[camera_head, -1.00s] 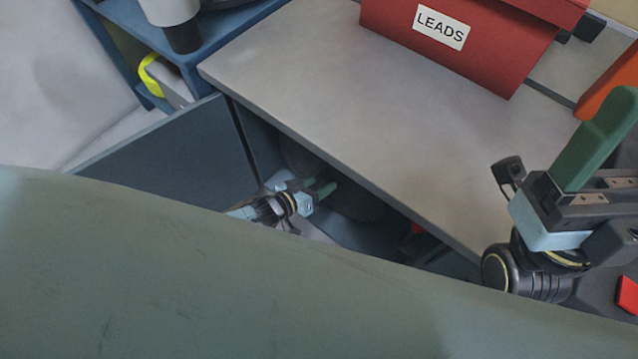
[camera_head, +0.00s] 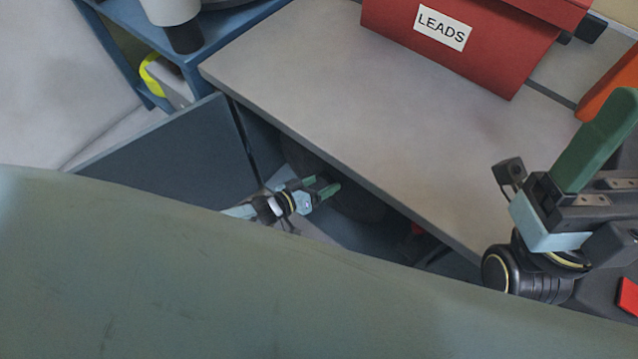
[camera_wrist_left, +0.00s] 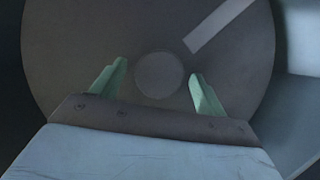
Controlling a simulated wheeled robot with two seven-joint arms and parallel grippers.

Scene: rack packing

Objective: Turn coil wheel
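The coil wheel (camera_wrist_left: 120,35) fills most of the left wrist view as a large dark grey disc. It has a round hub (camera_wrist_left: 159,75) at its middle and a pale strip (camera_wrist_left: 222,22) at its upper right. My left gripper (camera_wrist_left: 157,80) is open and empty, its two green fingers appearing on either side of the hub. Whether they touch the disc I cannot tell. In the head view my left gripper (camera_head: 325,188) reaches into the dark space under the worktop, where the wheel is mostly hidden in shadow. My right gripper (camera_head: 598,140) is raised at the right edge, one green finger clearly visible.
The grey worktop (camera_head: 400,120) overhangs the open space, its front edge just above my left gripper. A blue-grey door panel (camera_head: 170,160) stands open at the left. A red box (camera_head: 470,50) labelled LEADS sits on the worktop. A blue shelf (camera_head: 225,30) is at upper left.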

